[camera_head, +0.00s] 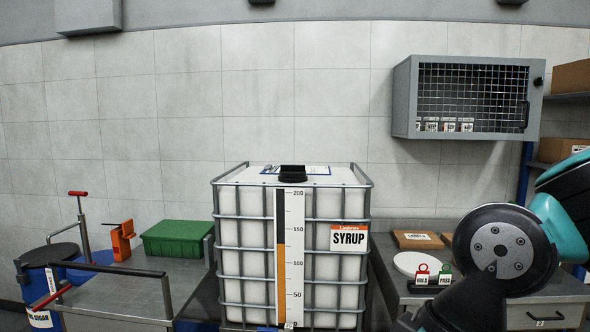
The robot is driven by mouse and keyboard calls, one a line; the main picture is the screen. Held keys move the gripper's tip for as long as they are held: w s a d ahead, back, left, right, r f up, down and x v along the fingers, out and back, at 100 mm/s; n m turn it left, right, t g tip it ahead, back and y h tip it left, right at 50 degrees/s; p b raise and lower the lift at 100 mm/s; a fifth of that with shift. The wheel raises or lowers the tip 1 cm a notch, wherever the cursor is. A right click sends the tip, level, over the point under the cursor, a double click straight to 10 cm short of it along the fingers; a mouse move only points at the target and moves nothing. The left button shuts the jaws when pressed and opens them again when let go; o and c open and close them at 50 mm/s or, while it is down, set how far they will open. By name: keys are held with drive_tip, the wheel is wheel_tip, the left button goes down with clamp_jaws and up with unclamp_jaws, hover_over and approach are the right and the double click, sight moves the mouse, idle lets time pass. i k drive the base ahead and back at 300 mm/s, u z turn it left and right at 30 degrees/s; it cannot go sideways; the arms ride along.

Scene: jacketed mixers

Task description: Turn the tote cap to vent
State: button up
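The white syrup tote (256,208) stands in a grey metal cage in the middle of the view, with a SYRUP label and a level scale on its front. Its black cap (292,172) sits on top near the front edge. Which setting the cap is turned to cannot be made out. A part of my arm (500,252) shows at the lower right, well apart from the tote. My gripper is not in view.
A clipboard lies on the tote top behind the cap. A green bin (178,238) and an orange tool (122,240) are on the left bench. HOLD and PASS tags (432,274) stand on the right bench. A mesh cabinet (466,97) hangs on the wall.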

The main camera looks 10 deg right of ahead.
sight(286, 171)
drive_tip(key=z, duration=1.35)
drive_tip(key=i, duration=1.7)
drive_tip(key=u, duration=2.2)
